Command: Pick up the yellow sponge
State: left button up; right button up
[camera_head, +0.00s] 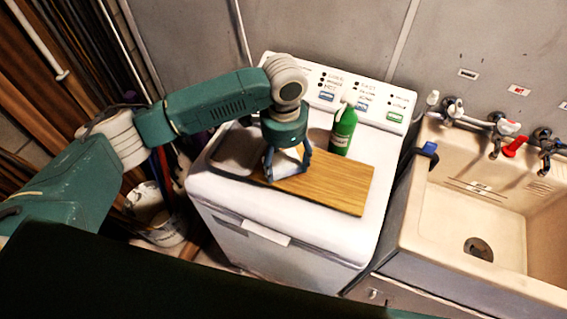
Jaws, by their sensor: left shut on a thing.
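My left gripper (286,168) points down over the wooden board (340,189), which lies on top of the white washing machine (317,231). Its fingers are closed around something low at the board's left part. A pale yellow patch, which looks like the yellow sponge (291,157), shows between the fingers. Most of it is hidden by the gripper, and I cannot tell whether it touches the board. My right gripper is not in view.
A green bottle (343,131) stands just right of the gripper, behind the board. The control panel (350,92) rises at the back. A beige sink (470,215) with taps is at right. A white bucket (160,226) stands on the floor at left.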

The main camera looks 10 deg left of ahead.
pick_arm(q)
notch_tip(320, 180, up, 11)
jog(key=b, duration=0.3)
notch_tip(320, 180, up, 7)
send_over(284, 165)
jog(key=shift+r, duration=0.65)
